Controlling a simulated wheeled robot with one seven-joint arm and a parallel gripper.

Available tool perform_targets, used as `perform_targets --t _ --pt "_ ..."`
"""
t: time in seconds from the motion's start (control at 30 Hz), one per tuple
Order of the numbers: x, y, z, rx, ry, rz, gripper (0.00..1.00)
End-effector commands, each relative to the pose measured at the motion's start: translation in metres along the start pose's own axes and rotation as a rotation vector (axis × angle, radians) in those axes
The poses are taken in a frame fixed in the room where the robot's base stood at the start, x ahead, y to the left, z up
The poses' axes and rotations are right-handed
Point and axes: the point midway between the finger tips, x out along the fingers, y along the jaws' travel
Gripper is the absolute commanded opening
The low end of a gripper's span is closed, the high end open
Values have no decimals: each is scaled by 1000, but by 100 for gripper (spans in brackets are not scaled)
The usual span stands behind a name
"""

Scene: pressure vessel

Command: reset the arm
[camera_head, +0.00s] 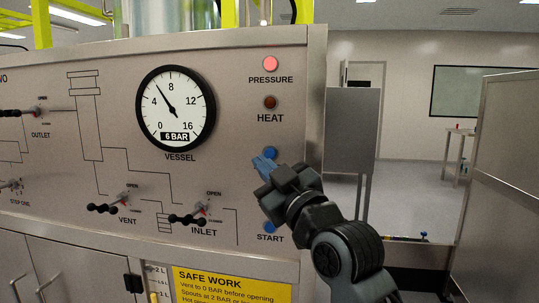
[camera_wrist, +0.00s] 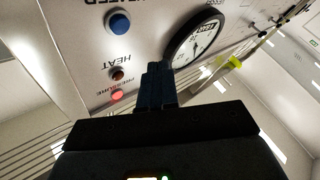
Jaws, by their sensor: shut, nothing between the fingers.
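My gripper (camera_head: 264,165) is in front of the right part of the control panel (camera_head: 60,140), beside the upper blue button (camera_head: 270,152) and above the blue START button (camera_head: 270,227). Its blue fingers are shut and empty. In the wrist view the fingers (camera_wrist: 158,72) point toward the panel, which appears upside down. I cannot tell whether the fingertips touch the panel. My arm reaches in from the lower right. The label of the upper blue button is hidden in the head view.
The VESSEL gauge (camera_head: 176,108) reads 6 BAR. The PRESSURE lamp (camera_head: 270,64) glows red; the HEAT lamp (camera_head: 270,102) is dark. VENT (camera_head: 104,208) and INLET (camera_head: 188,218) handles stick out. A grey partition (camera_head: 505,180) stands at right, with open floor behind.

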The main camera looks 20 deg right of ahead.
Motion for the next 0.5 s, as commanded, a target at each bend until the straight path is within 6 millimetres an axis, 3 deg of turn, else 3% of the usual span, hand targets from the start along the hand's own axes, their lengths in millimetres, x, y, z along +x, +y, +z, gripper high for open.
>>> perform_targets --t 0.37,0.5 --pt "0 0 0 0 0 0 0" --pt "-10 -7 11 17 -16 -1 0"
